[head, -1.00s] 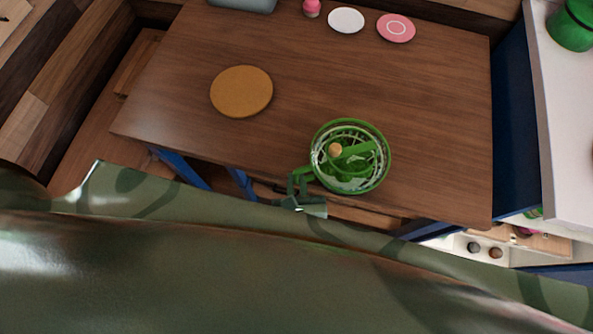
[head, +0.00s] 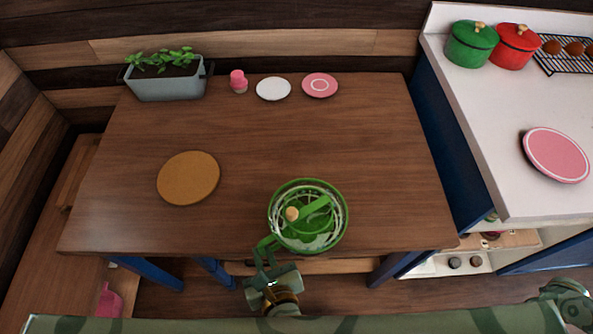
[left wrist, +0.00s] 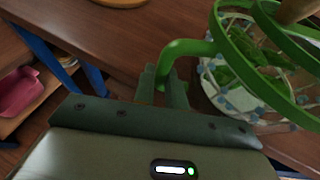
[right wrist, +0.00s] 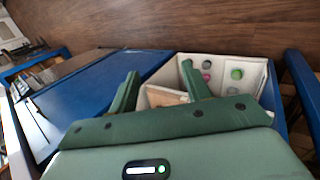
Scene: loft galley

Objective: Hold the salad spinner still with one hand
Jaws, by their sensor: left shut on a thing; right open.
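The salad spinner (head: 334,239) is a round green bowl with a pale basket, green contents and a green crank with a wooden knob. It stands upright near the front edge of the wooden table (head: 330,130). My left gripper (head: 264,252) is shut on the green side handle (head: 268,241) at the spinner's lower left. The left wrist view shows my fingers (left wrist: 165,82) closed around that handle (left wrist: 190,48), with the bowl to the right. In the right wrist view my right gripper (right wrist: 160,70) is open and empty, away from the spinner.
A round cork mat (head: 188,178) lies left of the spinner. A planter (head: 168,88), pink cupcake-like item (head: 238,82), white plate (head: 273,89) and pink plate (head: 320,85) line the back. A white counter (head: 490,130) stands right. The table's middle is clear.

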